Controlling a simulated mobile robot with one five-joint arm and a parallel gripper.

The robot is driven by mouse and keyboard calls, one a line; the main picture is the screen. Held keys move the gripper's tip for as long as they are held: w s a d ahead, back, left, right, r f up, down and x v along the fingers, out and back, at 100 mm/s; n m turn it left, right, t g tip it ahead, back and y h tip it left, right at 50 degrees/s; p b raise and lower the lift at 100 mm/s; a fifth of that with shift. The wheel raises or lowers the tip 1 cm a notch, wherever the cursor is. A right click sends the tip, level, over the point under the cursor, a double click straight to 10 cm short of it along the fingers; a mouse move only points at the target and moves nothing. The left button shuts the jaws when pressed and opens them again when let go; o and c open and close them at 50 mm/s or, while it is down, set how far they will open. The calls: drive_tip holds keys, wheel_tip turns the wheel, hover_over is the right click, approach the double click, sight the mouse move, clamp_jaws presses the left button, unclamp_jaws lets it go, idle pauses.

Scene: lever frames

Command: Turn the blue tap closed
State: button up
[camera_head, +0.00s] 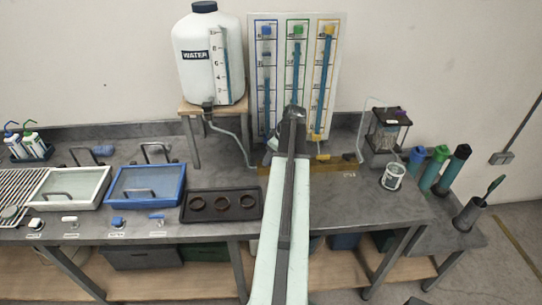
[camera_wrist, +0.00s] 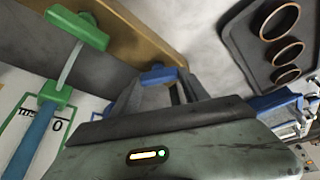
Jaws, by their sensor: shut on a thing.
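The blue tap (camera_wrist: 158,75) shows in the wrist view as a small blue handle at the brown board. My gripper (camera_wrist: 160,86) is at it, with its grey fingers on either side and shut on the handle. The fingers hide much of the tap's body, so I cannot tell how far it is turned. In the head view my arm reaches over the bench to the foot of the gauge panel (camera_head: 340,60) and mostly covers this spot. The blue-marked tube (camera_head: 266,75) stands on the panel's left.
The green tap (camera_wrist: 78,30) is beside my gripper in the wrist view. The yellow tap (camera_head: 322,157) is to the right. A dark tray with three rings (camera_head: 250,212) lies to the left. A water tank (camera_head: 200,70) stands behind; its hose runs near the panel.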

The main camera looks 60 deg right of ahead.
drive_tip(key=m, duration=0.2)
drive_tip(key=m+h, duration=0.2)
drive_tip(key=m, duration=0.1)
drive_tip(key=shift+a+m+g, duration=0.25)
drive_tip(key=shift+m+g, duration=0.05)
drive_tip(key=m, duration=0.2)
drive_tip(key=m+g+h, duration=0.1)
drive_tip(key=m, duration=0.2)
drive_tip(key=shift+w+h, duration=0.15)
drive_tip(key=shift+h, duration=0.15)
drive_tip(key=shift+m, duration=0.3)
drive_tip(key=o, duration=1.4)
drive_tip(key=p+v, duration=0.7)
drive_tip(key=shift+w+a+r, duration=0.1)
drive_tip(key=shift+a+r, duration=0.1)
drive_tip(key=shift+r, duration=0.15)
